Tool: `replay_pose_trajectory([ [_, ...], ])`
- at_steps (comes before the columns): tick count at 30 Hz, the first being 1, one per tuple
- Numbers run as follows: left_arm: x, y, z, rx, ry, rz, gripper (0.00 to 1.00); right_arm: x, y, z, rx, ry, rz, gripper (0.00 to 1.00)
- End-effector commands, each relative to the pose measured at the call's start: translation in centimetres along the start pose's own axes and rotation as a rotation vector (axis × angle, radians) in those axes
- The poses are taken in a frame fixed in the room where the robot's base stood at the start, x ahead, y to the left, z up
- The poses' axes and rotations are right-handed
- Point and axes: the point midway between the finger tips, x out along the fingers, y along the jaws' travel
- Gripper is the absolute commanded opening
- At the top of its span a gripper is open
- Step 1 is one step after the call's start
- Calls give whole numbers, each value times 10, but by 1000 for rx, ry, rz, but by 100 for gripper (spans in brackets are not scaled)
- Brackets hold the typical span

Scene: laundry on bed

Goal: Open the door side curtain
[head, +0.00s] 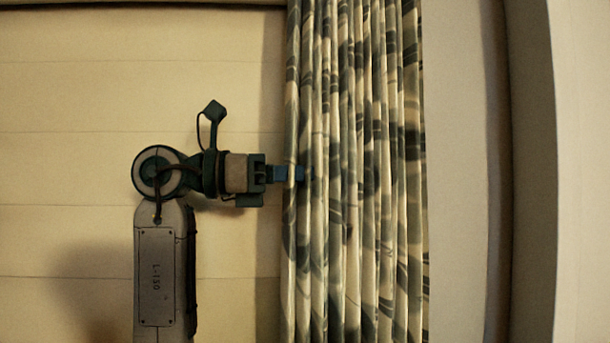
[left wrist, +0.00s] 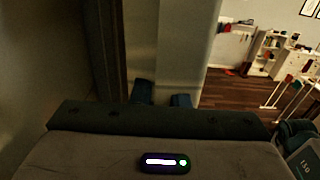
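The curtain (head: 355,220) is a patterned cloth in grey-green and cream. It hangs in narrow vertical folds in the middle of the head view. My left gripper (head: 292,174) comes in from the left and its blue fingertips meet the curtain's left edge, partly hidden among the folds. In the left wrist view the two fingers of my left gripper (left wrist: 162,97) stand apart with a gap between them, and no cloth is clearly visible in the gap. My right gripper is in neither view.
A pale panelled surface (head: 80,100) lies left of the curtain. A plain grey wall strip (head: 456,170) and a pale upright edge (head: 535,170) stand to its right. The left wrist view shows a wooden floor (left wrist: 240,100) and a white shelf unit (left wrist: 268,50) farther off.

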Motion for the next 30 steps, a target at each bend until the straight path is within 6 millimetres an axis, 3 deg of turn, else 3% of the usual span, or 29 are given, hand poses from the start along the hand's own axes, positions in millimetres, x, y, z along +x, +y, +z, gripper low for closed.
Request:
replay_pose_trajectory([
  [2, 0, 0, 0, 0, 1, 0, 29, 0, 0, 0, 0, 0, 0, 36],
  [14, -8, 1, -3, 0, 4, 3, 29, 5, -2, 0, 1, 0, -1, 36],
  [30, -98, 1, -3, -1, 2, 3, 29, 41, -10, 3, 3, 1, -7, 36],
])
